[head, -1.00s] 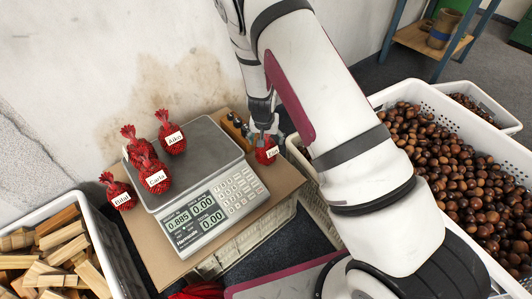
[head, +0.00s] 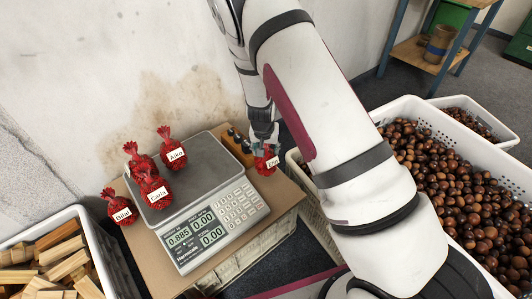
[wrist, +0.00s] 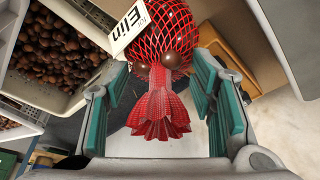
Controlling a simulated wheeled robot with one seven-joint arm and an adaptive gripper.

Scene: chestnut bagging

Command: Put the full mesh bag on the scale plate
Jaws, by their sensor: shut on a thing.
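The red mesh bag labelled "Elin" (wrist: 165,35) hangs between the teal fingers of my gripper (wrist: 165,100) in the wrist view; its frayed red neck points toward the palm. In the head view my gripper (head: 264,138) is shut on this bag (head: 262,168), just right of the scale. I cannot tell whether the bag touches the board below. The grey scale plate (head: 200,165) carries the bags Aiko (head: 168,142) and Carla (head: 150,178), plus a red bag (head: 138,155) whose label is hidden. The scale display (head: 197,226) reads 0.885.
A bag labelled Bilal (head: 115,203) sits beside the plate's left edge. A crate of wood blocks (head: 30,228) stands at left, and a white crate of chestnuts (head: 405,106) at right. Dark-topped objects (head: 237,140) stand behind the held bag. The plate's right half is bare.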

